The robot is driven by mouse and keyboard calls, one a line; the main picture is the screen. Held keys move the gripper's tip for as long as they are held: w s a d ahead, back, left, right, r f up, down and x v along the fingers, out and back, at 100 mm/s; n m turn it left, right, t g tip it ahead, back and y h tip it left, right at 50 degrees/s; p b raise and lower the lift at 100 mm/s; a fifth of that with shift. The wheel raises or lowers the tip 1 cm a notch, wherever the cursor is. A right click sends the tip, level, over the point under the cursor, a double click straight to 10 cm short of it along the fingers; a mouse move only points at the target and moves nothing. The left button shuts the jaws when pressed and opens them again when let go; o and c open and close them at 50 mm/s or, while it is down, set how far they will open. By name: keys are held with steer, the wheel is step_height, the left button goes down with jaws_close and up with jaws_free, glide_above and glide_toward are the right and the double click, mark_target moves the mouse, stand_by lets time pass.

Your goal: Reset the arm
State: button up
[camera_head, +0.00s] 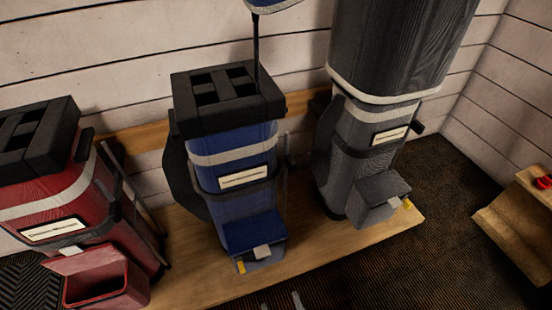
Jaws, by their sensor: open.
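Two pale tips at the bottom edge look like the fingers of my gripper (282,303), apart, with nothing seen between them. The rest of my arm is out of view. The tips are below the blue golf bag (229,160) and touch nothing that I can see. The blue bag stands upright with a dark shaft (256,45) rising from its divided black top to a blue item cut off by the top edge. Its front pocket (253,232) looks closed.
A red bag (75,190) at left has its front pocket box (95,275) open. A grey bag (360,150) with a tall grey cover and closed pocket stands at right. A wooden platform (330,245) carries the bags. A wooden stand (515,225) with a red item (544,182) is far right.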

steer(key=w+a+r+g, duration=0.1)
steer(key=w+a+g, duration=0.1)
steer(key=w+g, duration=0.15)
steer(key=s+d+r+m+g+h+p, duration=0.3)
steer(key=s+d+r+g+h+p, duration=0.3)
steer(key=s+d+r, duration=1.45)
step_height(320, 180, up, 38)
steer(key=a+h+p, duration=0.1)
steer(key=p, duration=3.4)
steer(key=shift+a+p, duration=0.3)
steer(key=shift+a, duration=0.1)
steer(key=shift+w+f, duration=0.1)
steer(key=shift+f, duration=0.05)
